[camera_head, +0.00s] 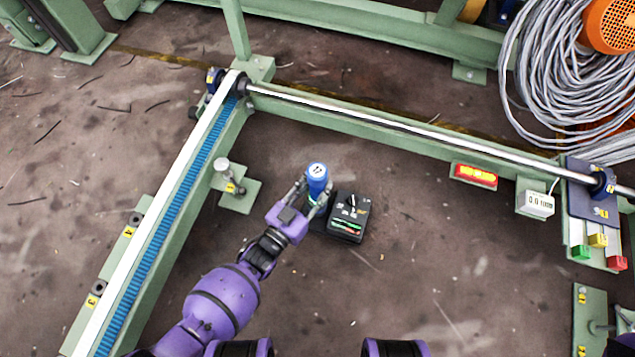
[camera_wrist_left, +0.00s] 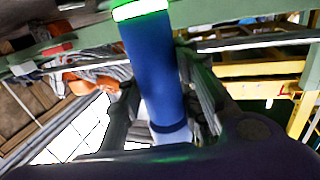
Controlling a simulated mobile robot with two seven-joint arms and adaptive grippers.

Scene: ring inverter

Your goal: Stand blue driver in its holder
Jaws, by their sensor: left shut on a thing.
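The blue driver (camera_head: 317,174) is held upright or nearly so in my left gripper (camera_head: 308,190), whose fingers close around its sides. In the left wrist view the driver's blue body (camera_wrist_left: 152,65) stands between the fingers, slightly tilted, with a bright green ring at its top and a dark band low down. A black box (camera_head: 359,205) with small green and red marks stands on the floor just right of the gripper. A dark part shows beneath the gripper, mostly hidden. I cannot tell whether the driver touches it or which part is the holder.
A green frame with a blue-toothed rail (camera_head: 165,225) runs along the left. A steel shaft (camera_head: 400,128) crosses behind. Open floor lies right of the black box.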

